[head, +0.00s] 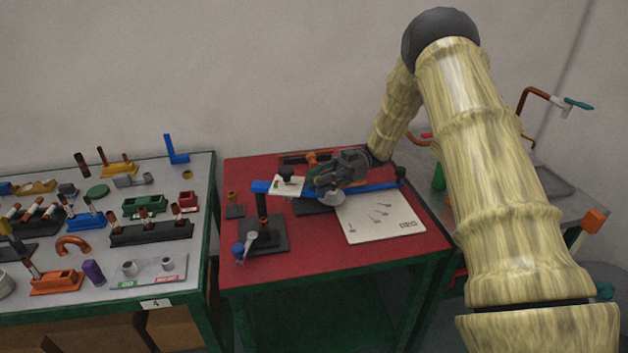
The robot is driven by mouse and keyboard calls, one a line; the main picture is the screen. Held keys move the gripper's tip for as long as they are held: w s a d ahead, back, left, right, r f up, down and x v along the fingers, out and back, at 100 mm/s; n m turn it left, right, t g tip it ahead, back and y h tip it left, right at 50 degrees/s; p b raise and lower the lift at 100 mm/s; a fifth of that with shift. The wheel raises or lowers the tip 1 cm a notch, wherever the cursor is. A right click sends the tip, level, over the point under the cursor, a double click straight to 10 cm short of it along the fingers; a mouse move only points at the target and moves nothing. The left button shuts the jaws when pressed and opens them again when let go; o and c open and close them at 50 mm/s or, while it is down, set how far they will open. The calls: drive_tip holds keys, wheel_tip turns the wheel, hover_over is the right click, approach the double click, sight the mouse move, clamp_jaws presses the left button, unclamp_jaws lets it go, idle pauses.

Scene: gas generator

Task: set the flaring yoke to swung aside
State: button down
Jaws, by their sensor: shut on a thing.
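On the red-topped table, a long blue flaring bar (370,189) lies roughly level, raised above the top. My gripper (316,181) reaches down from the back right to the middle of the bar. Its jaws are shut on a part there, which I take to be the flaring yoke (329,199). A pale grey rounded piece of it shows below the jaws; the rest is hidden by my gripper. A pale plate with a dark knob (287,181) sits on the bar's left end. An orange piece (312,158) shows behind the jaws.
A black stand with a dark post (263,226) and a blue-knobbed lever (240,251) stand at the front left. A white printed sheet (380,218) lies in front of the bar. The left table (205,172) is crowded with fittings. The red top's front right is clear.

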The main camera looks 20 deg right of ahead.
drive_tip(key=shift+w+r, duration=0.1)
drive_tip(key=shift+r, duration=0.05)
drive_tip(key=c, duration=1.5)
unclamp_jaws()
drive_tip(key=shift+d, duration=0.1)
drive_tip(key=shift+o, duration=0.2)
drive_tip(key=shift+w, duration=0.1)
drive_tip(key=v, duration=1.2)
